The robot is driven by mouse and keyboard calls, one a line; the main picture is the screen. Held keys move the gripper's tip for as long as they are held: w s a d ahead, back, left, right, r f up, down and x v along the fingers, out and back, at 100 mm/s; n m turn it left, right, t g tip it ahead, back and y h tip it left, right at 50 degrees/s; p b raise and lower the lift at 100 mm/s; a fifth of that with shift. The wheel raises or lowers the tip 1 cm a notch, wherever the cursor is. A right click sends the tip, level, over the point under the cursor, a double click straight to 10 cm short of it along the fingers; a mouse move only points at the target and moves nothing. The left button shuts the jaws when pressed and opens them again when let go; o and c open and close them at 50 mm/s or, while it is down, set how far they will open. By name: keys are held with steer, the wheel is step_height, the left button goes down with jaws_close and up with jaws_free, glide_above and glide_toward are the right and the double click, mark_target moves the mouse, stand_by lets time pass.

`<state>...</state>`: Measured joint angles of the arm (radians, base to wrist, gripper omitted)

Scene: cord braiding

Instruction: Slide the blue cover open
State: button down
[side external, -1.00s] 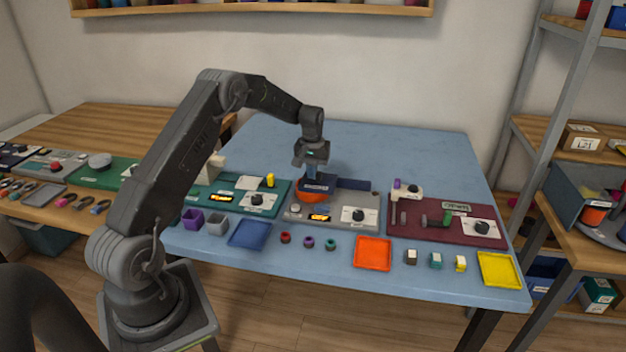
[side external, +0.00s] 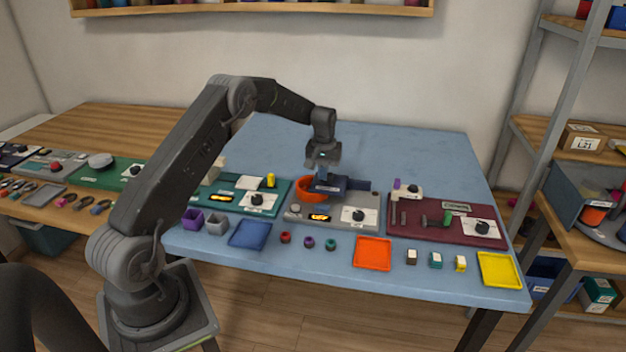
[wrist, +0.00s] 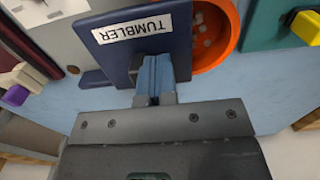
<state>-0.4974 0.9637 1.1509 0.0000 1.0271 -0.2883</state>
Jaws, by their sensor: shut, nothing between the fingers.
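The dark blue cover (side external: 328,186), labelled TUMBLER, sits at the back of the grey middle station (side external: 338,212). Its label faces up in the wrist view (wrist: 120,52). An orange bowl (side external: 303,191) shows to the left of the cover; in the wrist view part of the bowl (wrist: 228,50) is uncovered, with small pale pieces inside. My gripper (side external: 322,171) is over the cover, pointing down. In the wrist view its shut, blue-tipped fingers (wrist: 156,76) are at the cover, with nothing between them. Whether they touch it is hard to tell.
A dark blue rail (side external: 362,184) extends right of the cover. A green station (side external: 235,194) stands to the left and a maroon station (side external: 445,220) to the right. Coloured trays and small pieces line the front, including an orange tray (side external: 373,252). The table behind is clear.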

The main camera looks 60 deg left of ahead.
mark_target(336, 183)
steer(key=shift+w+d, duration=1.8)
steer(key=shift+w, duration=0.05)
steer(key=shift+s+a, duration=0.1)
steer(key=shift+s+a, duration=0.3)
steer(key=shift+s, duration=0.05)
step_height(336, 183, up, 11)
stand_by(0.8)
